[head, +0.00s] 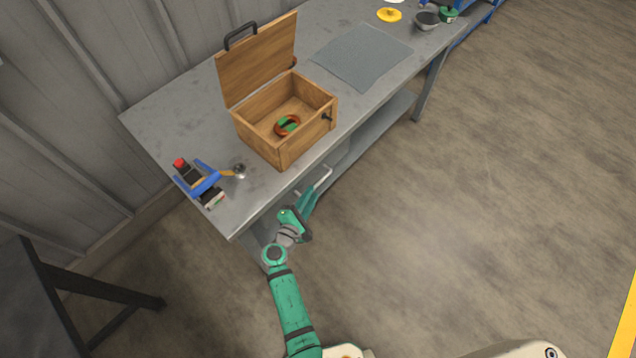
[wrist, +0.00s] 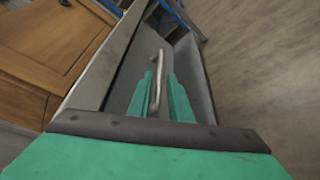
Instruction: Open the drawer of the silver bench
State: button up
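The silver bench (head: 170,110) is a grey metal table along the wall. Its drawer front (wrist: 148,48) is a grey panel below the bench top in the wrist view; in the head view it is mostly hidden under the top's edge. A pale bar handle (head: 323,177) stands out from it, and the handle also shows in the wrist view (wrist: 157,84). My green gripper (head: 308,198) is at the handle, below the bench's front edge. Its two fingers lie on either side of the bar, with a narrow gap visible, so it looks open around it. The drawer looks shut.
An open wooden box (head: 262,130) holding a green and orange item stands on the bench near the front edge. A blue clamp-like tool (head: 205,183) lies at the near left corner. A grey mat (head: 362,55) lies farther back. The floor right of the bench is clear.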

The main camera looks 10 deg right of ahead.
aim_at(318, 182)
jog(key=x, duration=0.7)
jog(key=shift+c, duration=0.4)
jog(key=shift+s, duration=0.1)
grip_shut()
